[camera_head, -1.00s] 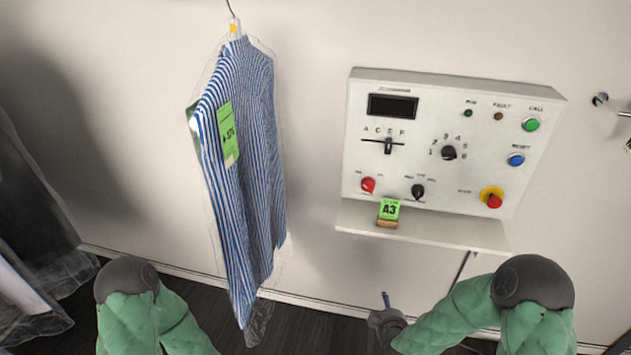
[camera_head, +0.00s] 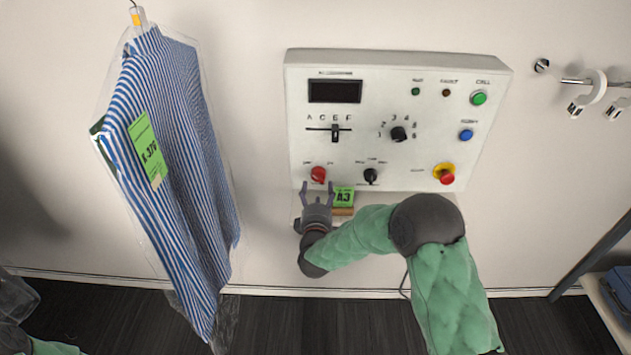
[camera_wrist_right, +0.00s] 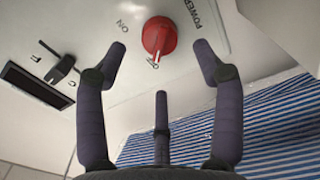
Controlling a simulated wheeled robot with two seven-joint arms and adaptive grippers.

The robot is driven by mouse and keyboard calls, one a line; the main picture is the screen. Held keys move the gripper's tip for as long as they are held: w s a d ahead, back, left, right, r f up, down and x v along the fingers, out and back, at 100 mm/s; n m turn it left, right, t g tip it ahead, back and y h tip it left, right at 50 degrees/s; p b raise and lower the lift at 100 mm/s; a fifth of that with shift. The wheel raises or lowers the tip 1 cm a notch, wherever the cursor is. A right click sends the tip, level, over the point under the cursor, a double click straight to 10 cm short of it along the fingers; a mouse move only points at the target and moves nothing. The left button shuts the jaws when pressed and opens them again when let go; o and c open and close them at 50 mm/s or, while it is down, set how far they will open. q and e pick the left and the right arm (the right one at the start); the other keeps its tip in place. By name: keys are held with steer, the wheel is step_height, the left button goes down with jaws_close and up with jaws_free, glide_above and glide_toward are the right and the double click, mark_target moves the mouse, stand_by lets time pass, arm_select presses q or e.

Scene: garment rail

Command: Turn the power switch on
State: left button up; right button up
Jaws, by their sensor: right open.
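The power switch is a red rotary knob (camera_head: 318,174) at the lower left of the white control panel (camera_head: 300,100). In the wrist view the red knob (camera_wrist_right: 159,36) has POWER printed beside it. Its pointer is turned to a small label that I cannot read fully, and ON is printed to the left. My right gripper (camera_head: 318,189) is open just below the knob, its fingers spread toward it. In the wrist view the two upper fingertips lie either side of the knob, apparently without contact. My left gripper is not in view.
A green A3 tag (camera_head: 344,196) stands on the panel's shelf, close right of my right gripper. A black knob (camera_head: 370,176), a slider (camera_head: 335,132) and a red emergency button (camera_head: 446,175) are nearby. A bagged striped shirt (camera_head: 170,160) hangs to the left.

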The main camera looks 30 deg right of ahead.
mark_target(318, 180)
steer(key=b+x, duration=0.1)
steer(key=x, duration=0.4)
steer(key=shift+w+d, duration=0.15)
steer(key=shift+w, duration=0.2)
steer(key=c, duration=1.1)
